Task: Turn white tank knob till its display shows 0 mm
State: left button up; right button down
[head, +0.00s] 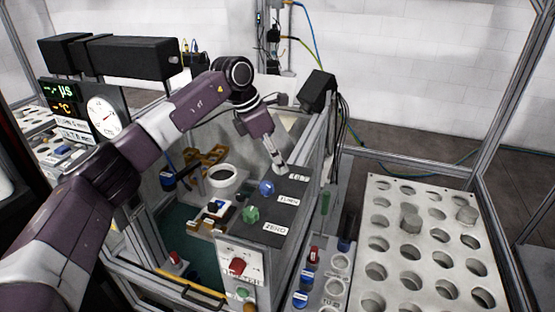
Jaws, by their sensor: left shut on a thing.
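My left gripper (278,165) reaches down from the arm to the far end of a dark control panel (276,209). It is shut on what appears to be the white knob, which the fingers mostly hide. A blue knob (267,187) and a green knob (251,214) stand free on the same panel, nearer to me. White labels lie beside the knobs. At the left, small white displays (75,137) ending in "mm" sit below a round dial (104,117); their digits are too small to read surely. My right gripper is not in view.
A white rack with round holes (447,237) stands at the right, with grey cylinders in it. A box with a red knob (237,265) is at the front. A black camera-like box (317,91) stands just right of my left gripper. Metal frame posts surround the area.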

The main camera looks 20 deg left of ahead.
pick_arm(q)
jog(key=o, duration=1.1)
jog(key=shift+o, duration=0.2)
jog(key=shift+r, duration=0.1)
notch_tip(320, 180, up, 10)
